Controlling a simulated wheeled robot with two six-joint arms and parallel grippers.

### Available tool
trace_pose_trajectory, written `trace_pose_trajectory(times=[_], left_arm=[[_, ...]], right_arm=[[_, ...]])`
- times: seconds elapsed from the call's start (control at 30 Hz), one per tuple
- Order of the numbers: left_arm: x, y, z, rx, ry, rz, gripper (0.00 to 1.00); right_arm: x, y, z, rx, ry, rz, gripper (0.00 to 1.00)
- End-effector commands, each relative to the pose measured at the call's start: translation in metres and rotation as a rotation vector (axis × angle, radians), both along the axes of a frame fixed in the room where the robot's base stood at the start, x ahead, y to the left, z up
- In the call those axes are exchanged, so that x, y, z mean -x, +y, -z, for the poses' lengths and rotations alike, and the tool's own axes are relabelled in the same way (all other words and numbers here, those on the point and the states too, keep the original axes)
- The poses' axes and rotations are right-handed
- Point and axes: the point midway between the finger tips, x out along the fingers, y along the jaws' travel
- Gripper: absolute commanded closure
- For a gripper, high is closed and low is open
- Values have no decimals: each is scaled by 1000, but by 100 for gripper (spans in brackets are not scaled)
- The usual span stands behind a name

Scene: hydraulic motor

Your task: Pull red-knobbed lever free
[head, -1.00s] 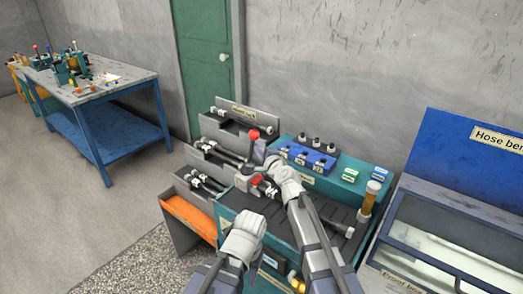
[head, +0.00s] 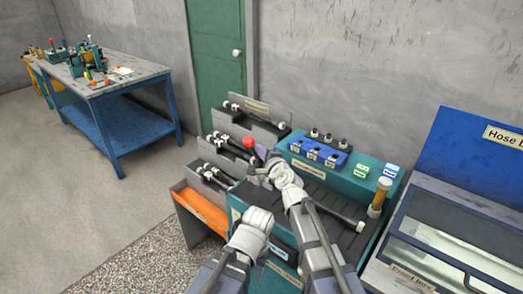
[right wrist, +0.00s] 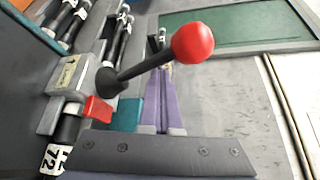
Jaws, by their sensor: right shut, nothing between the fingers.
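The red knob (head: 248,142) of the lever shows in the head view just beyond my right gripper (head: 257,165), over the left end of the teal bench. In the right wrist view the red knob (right wrist: 193,42) tops a dark rod (right wrist: 140,68), which slants down left to a black collar by a grey metal block (right wrist: 75,76). My right gripper's purple fingers (right wrist: 160,103) are shut with nothing between them, beside the rod. The lever's base is hidden in the head view. My left gripper (head: 250,222) is low in front of the bench; its fingertips are hidden.
The teal bench (head: 350,175) carries a blue valve block (head: 318,154). Grey hose racks (head: 205,165) and an orange tray (head: 200,210) stand left of it. A blue hose box (head: 470,160) is at right. A blue table (head: 120,110) stands far left across open floor.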

Motion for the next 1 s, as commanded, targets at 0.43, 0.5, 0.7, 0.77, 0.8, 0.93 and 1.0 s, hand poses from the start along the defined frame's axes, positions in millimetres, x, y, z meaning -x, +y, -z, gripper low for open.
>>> trace_pose_trajectory(times=[0.43, 0.5, 0.7, 0.77, 0.8, 0.93, 1.0], left_arm=[[0, 0, 2, 0, 0, 0, 49], [0, 0, 2, 0, 0, 0, 49], [0, 0, 2, 0, 0, 0, 49], [0, 0, 2, 0, 0, 0, 49], [0, 0, 2, 0, 0, 0, 49], [0, 0, -2, 0, 0, 0, 49], [0, 0, -7, 0, 0, 0, 49]], right_arm=[[3, 2, 3, 2, 3, -6, 100], [3, 2, 3, 2, 3, -6, 100], [4, 2, 3, 2, 4, -7, 100], [4, 2, 3, 2, 4, -7, 100], [4, 2, 3, 2, 4, -7, 100], [0, 2, -1, 1, 2, -6, 100], [-5, 1, -6, 1, 2, -4, 100]])
